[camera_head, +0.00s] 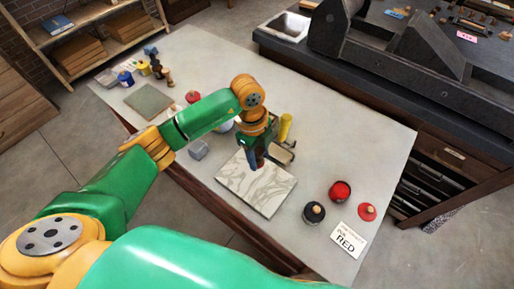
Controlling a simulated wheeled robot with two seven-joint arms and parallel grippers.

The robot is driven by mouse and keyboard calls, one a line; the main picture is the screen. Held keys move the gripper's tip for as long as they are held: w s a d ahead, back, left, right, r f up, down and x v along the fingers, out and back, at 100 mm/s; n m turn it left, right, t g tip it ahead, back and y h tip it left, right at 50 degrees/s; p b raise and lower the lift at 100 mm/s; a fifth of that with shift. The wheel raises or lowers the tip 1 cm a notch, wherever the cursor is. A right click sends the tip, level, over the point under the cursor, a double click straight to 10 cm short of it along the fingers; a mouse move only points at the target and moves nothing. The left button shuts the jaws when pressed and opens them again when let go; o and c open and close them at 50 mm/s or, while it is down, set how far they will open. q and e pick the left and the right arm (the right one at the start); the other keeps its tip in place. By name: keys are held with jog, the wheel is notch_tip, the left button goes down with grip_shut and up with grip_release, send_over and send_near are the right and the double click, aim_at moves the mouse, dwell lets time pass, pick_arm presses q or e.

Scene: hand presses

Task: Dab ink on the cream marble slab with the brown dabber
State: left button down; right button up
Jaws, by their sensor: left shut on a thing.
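The cream marble slab (258,189), pale with grey veins, lies flat on the grey table. My left gripper (257,161) points down over the slab's far edge and is shut on a small reddish-brown thing, which I take to be the brown dabber (260,163). The dabber is mostly hidden by the fingers, and I cannot tell whether it touches the slab. A red-filled ink pot (340,191) stands right of the slab, and its red lid (367,211) lies beside it. My right gripper is not in view.
A dark round thing with a pale knob (314,212) and a card reading RED (348,239) are at the near right of the table (345,135). A yellow roller (286,127) stands behind the slab. A black press (385,50) stands at the back right.

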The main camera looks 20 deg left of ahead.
pick_arm(q)
jog(key=n, duration=0.3)
jog(key=f+n, duration=0.1)
jog(key=n, duration=0.2)
jog(key=shift+a+f+t+p, duration=0.15)
jog(key=shift+f+t+p, duration=0.05)
jog(key=shift+t+p, duration=0.2)
jog(key=n, duration=0.2)
jog(key=f+n, duration=0.1)
jog(key=n, duration=0.1)
jog(key=shift+w+a+n, duration=0.1)
jog(key=shift+a+n, duration=0.05)
jog(key=shift+n, duration=0.25)
jog(key=b, duration=0.6)
send_over(258, 178)
jog(key=f, duration=0.6)
jog(key=shift+a+f, duration=0.15)
jog(key=shift+a, duration=0.05)
jog(key=shift+f+b, duration=0.35)
notch_tip(258, 178, up, 7)
jog(key=p, duration=0.7)
jog(key=shift+r+p, duration=0.1)
jog(key=shift+p, duration=0.2)
